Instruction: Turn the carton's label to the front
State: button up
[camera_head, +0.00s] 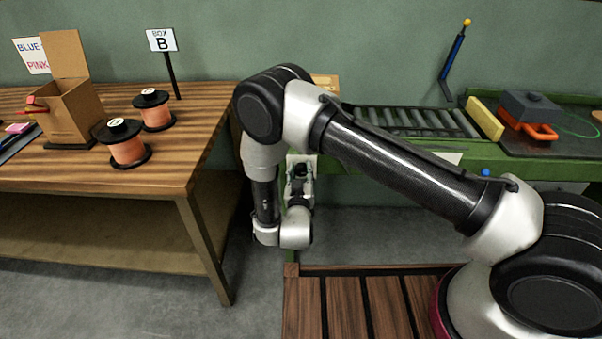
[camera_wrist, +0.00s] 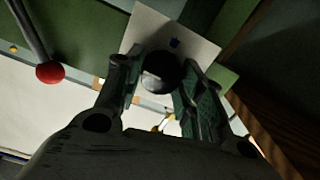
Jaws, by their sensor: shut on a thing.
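My gripper (camera_head: 299,170) is in front of the green bench's near side, at the left end of its roller conveyor. In the wrist view its fingers (camera_wrist: 160,85) are closed around a dark round knob-like thing (camera_wrist: 158,70), in front of a white plate (camera_wrist: 185,35) with a small blue mark. What the knob belongs to is hidden. A tan box-like thing (camera_head: 326,81) shows partly behind my arm, near the conveyor's left end. An open tan carton (camera_head: 75,112) stands on the wooden table at left. I cannot tell which is the task's carton, and no label is clear.
The wooden table (camera_head: 200,125) holds two copper spools (camera_head: 127,149) (camera_head: 155,112) and a sign B (camera_head: 162,40). The green bench carries the roller conveyor (camera_head: 410,120), a yellow block (camera_head: 485,118) and an orange-handled tool (camera_head: 535,130). A red ball-ended lever (camera_wrist: 50,73) is beside my gripper.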

dwell(0.3)
jog(key=o, duration=1)
jog(key=s, duration=0.7)
jog(key=shift+s+a, duration=0.1)
jog(key=shift+s, duration=0.15)
